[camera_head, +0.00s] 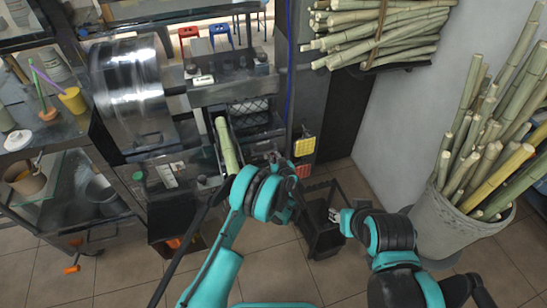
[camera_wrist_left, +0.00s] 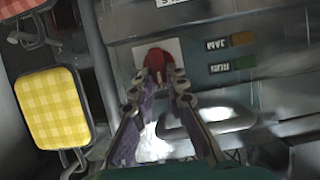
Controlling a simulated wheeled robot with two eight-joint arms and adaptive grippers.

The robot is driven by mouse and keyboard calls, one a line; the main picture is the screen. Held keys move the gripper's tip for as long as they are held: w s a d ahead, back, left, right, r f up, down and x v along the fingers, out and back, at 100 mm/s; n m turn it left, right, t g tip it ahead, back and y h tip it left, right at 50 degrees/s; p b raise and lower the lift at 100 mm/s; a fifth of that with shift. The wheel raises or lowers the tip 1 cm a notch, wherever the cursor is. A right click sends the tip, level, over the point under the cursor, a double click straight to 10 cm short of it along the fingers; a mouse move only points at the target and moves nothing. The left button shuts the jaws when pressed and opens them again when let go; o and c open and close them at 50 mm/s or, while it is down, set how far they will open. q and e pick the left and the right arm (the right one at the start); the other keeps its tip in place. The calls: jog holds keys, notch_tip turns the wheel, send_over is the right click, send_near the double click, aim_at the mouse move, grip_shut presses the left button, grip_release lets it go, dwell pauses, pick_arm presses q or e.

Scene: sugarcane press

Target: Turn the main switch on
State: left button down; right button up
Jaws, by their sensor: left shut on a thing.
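The main switch, a red knob (camera_wrist_left: 156,60) on a pale square plate (camera_wrist_left: 142,54), shows in the left wrist view on a grey panel. My left gripper (camera_wrist_left: 161,78) has its two fingertips around the knob, closed on it. In the head view my left gripper (camera_head: 274,158) is at the press front, and the knob is hidden there. My right gripper (camera_head: 335,215) hangs above a black crate (camera_head: 323,244), away from the switch. Its fingers are too small to tell open or shut.
Beside the switch are brown (camera_wrist_left: 242,39) and green (camera_wrist_left: 245,62) indicators with labels. A yellow checkered pad (camera_head: 304,147) hangs close to the left gripper. A bin of cane (camera_head: 462,225) stands at right. A cane stalk (camera_head: 227,145) lies at the press.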

pick_arm(q)
jog(key=shift+w, duration=0.1)
jog(key=shift+w+d+f+m+g+y, duration=0.15)
jog(key=shift+d+m+y, duration=0.1)
jog(key=shift+m+y, duration=0.75)
jog(key=shift+d+m+g+y, duration=0.2)
jog(key=shift+m+y, duration=0.4)
jog(key=shift+m, duration=0.7)
jog(key=c, duration=1.5)
grip_release()
jog(key=shift+w+f, duration=0.1)
jog(key=shift+c, duration=0.2)
